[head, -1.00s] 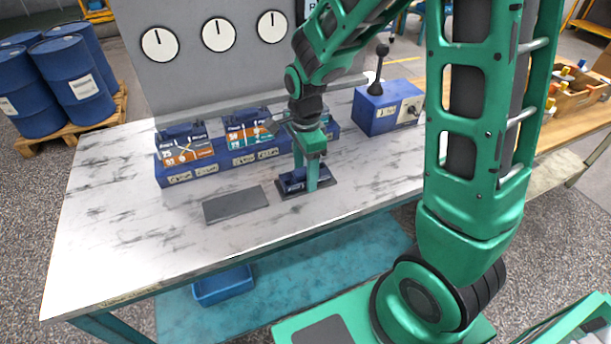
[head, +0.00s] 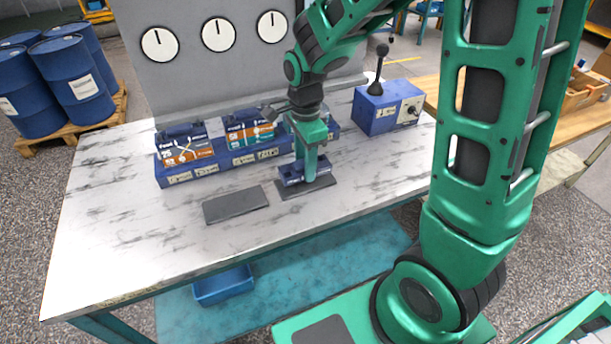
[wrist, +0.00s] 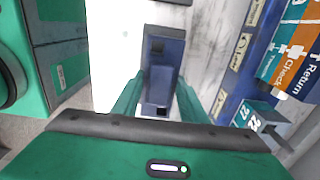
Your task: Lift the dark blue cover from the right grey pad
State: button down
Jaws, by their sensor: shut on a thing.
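The dark blue cover (head: 292,175) is over the right grey pad (head: 318,186) on the marble-look table. More of the pad shows beneath it, so the cover appears slightly raised above it; the exact gap is hard to tell. My gripper (head: 310,172) points down and is shut on the cover. In the wrist view the cover (wrist: 167,62) runs lengthwise between my two green fingers (wrist: 157,98), one on each side. The left grey pad (head: 236,205) is bare.
A long blue base (head: 207,174) with labelled blue units stands just behind the pads. A blue lever box (head: 391,108) stands at the back right. A grey panel with three dials (head: 218,35) rises behind. The table's front left is clear.

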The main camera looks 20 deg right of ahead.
jog(key=shift+r, duration=4.95)
jog(key=shift+f, duration=0.1)
